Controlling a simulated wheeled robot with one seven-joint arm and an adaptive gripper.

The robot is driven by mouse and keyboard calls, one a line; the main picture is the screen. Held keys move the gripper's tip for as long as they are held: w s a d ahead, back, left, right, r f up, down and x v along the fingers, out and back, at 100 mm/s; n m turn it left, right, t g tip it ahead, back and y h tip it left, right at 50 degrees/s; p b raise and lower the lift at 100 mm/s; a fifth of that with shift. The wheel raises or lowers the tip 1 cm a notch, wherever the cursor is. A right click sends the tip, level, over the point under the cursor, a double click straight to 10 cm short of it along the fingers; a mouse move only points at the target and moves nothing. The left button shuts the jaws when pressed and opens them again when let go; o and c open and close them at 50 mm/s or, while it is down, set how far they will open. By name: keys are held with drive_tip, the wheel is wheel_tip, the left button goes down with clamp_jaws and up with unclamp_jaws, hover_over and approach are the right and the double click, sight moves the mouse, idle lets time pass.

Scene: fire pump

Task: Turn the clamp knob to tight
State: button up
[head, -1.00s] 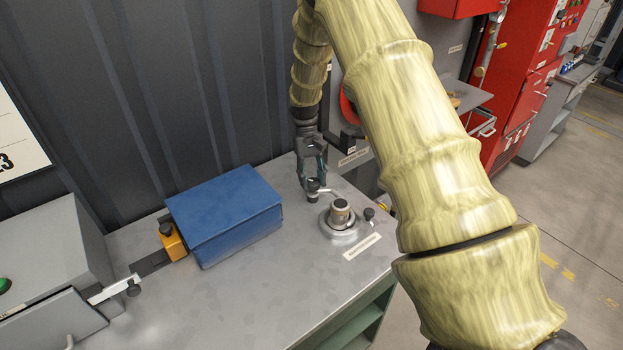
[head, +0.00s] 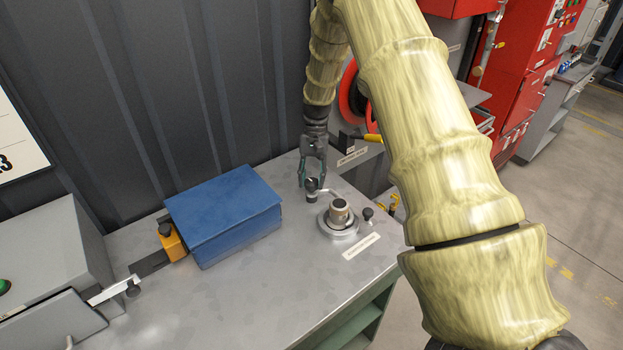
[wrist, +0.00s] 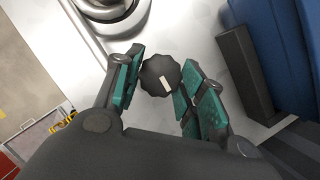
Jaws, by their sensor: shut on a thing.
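The clamp knob (wrist: 158,74) is black with a lobed rim and a white mark on top, seen from above in the wrist view. It sits between the teal pads of my gripper (wrist: 161,85), which is shut on it. In the head view the knob (head: 311,185) stands on a short post on the grey bench, beside a round metal fixture (head: 339,218). My gripper (head: 312,176) reaches down over it from behind, with one finger on each side. The lettering around the knob is too small to read.
A blue box (head: 223,212) lies to the left on the bench (head: 240,290). An orange block (head: 173,243) with another black knob stands beside it. The front of the bench is clear.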

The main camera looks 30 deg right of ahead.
drive_tip(key=shift+w, duration=0.1)
drive_tip(key=o, duration=1)
drive_tip(key=shift+r, duration=0.1)
drive_tip(key=v, duration=1.2)
